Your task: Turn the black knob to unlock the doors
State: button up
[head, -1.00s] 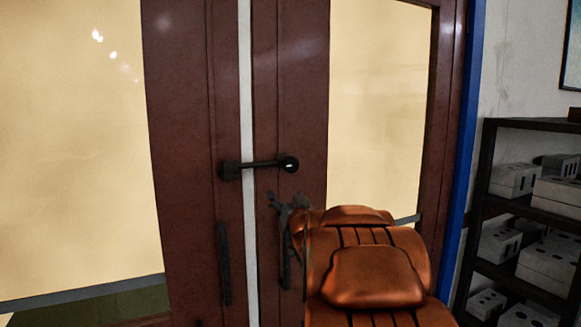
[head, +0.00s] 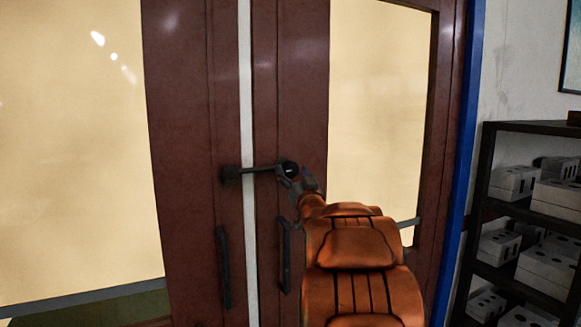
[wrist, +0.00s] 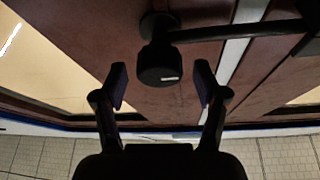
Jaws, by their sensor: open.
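The black knob (wrist: 158,64) sits at the right end of a black latch bar (head: 260,168) that spans the gap between the two dark red doors (head: 290,95). In the wrist view the knob stands out toward the camera, with a small white mark on its face. My gripper (wrist: 161,85) is open, with one finger on each side of the knob and a visible gap on both sides. In the head view my gripper (head: 287,175) is at the knob and partly covers it. The bar lies roughly level there, its left end in a black bracket (head: 230,175).
Black vertical handles (head: 224,265) (head: 285,255) hang on both doors below the latch. A blue door frame (head: 464,130) and a black shelf (head: 530,127) with grey blocks stand to the right. Large yellowish glass panes (head: 70,140) fill the doors.

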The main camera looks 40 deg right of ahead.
jog(key=shift+x, duration=1.1)
grip_shut()
